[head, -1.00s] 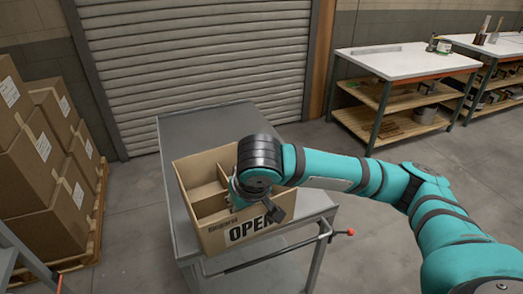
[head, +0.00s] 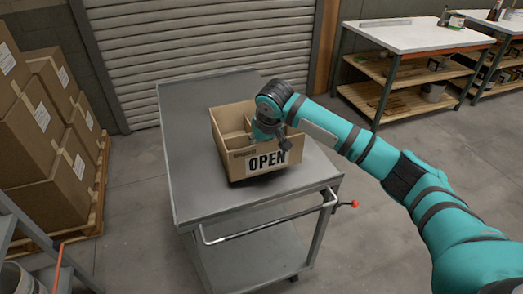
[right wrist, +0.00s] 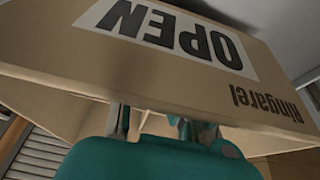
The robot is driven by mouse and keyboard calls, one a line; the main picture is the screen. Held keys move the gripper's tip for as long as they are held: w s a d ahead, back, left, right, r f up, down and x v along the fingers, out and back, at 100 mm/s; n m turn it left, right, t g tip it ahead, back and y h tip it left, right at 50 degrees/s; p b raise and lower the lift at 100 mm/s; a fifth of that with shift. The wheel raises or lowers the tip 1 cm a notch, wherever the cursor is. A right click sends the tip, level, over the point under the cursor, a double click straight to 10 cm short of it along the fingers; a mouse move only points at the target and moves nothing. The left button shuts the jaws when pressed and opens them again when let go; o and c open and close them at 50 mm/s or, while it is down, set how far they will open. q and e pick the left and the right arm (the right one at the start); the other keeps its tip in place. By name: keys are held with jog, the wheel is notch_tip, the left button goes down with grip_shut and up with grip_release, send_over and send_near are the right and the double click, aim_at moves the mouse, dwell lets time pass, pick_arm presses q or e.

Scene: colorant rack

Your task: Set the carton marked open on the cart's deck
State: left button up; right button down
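The carton marked OPEN (head: 240,163) is an open-topped brown box with inner dividers and a white label on its front wall. In the head view it is upright at the middle of the grey cart's deck (head: 190,140), with a dark shadow along its lower edge; I cannot tell whether it touches the deck. My right gripper (head: 272,138) is at the carton's front wall, towards its right end, and appears shut on it. The right wrist view shows the label upside down close up (right wrist: 170,35); the fingertips are partly hidden there. My left gripper is not in view.
The cart has a push handle (head: 265,226) at its near side and free deck around the carton. Stacked boxes (head: 45,150) stand on a pallet at left. White-topped workbenches (head: 410,37) are at back right. A roller shutter (head: 200,50) is behind.

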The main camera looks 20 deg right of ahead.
jog(key=shift+w+d, duration=0.15)
jog(key=shift+w, duration=0.2)
jog(key=shift+f, duration=0.25)
jog(key=shift+f+p, duration=0.35)
jog(key=shift+f, duration=1.2)
jog(key=c, duration=1.5)
grip_release()
jog(key=shift+f, duration=0.1)
jog(key=v, duration=1.2)
jog(key=shift+s+b, duration=0.1)
jog(key=shift+b, duration=0.2)
